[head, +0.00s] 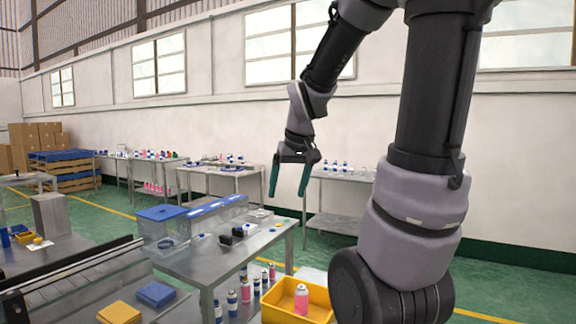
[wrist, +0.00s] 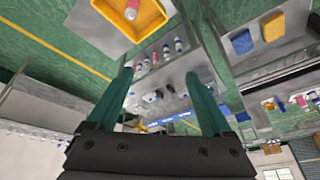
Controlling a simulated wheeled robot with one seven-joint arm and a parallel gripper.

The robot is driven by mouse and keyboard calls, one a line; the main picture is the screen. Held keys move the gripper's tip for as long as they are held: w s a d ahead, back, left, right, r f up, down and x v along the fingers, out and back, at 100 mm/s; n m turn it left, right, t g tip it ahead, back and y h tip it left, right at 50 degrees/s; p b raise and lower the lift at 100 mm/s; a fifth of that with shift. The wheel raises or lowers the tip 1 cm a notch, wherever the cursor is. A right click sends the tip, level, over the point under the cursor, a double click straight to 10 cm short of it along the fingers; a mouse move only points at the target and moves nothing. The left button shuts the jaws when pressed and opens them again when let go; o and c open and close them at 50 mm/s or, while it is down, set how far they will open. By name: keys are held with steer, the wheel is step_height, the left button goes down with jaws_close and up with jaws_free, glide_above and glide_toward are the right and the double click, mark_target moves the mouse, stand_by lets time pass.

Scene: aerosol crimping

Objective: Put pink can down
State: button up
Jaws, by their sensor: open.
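A pink can (head: 301,298) with a pale top stands in the yellow bin (head: 324,312) at the bottom of the head view. In the wrist view the pink can (wrist: 131,9) shows in the yellow bin (wrist: 160,20) at the top. My gripper (head: 288,194) is raised well above the steel table, its green fingers apart with nothing between them. In the wrist view the gripper (wrist: 160,85) is also open and empty. The can is well apart from the fingers.
Several pink and blue cans (head: 232,302) stand beside the yellow bin. A steel table (head: 190,268) carries a clear blue-lidded box (head: 162,228) and small parts. A conveyor (head: 70,285) and blue and yellow sponges (head: 155,293) are at lower left.

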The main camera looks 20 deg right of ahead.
steer(key=s+a+r+m+t+y, duration=0.1)
steer(key=s+a+r, duration=0.4)
steer(key=s, duration=0.6)
step_height(320, 180, up, 3)
steer(key=shift+f+m+t+y, duration=0.1)
steer(key=shift+m+t+y, duration=0.2)
steer(key=shift+m+t, duration=0.6)
steer(key=shift+d, duration=0.1)
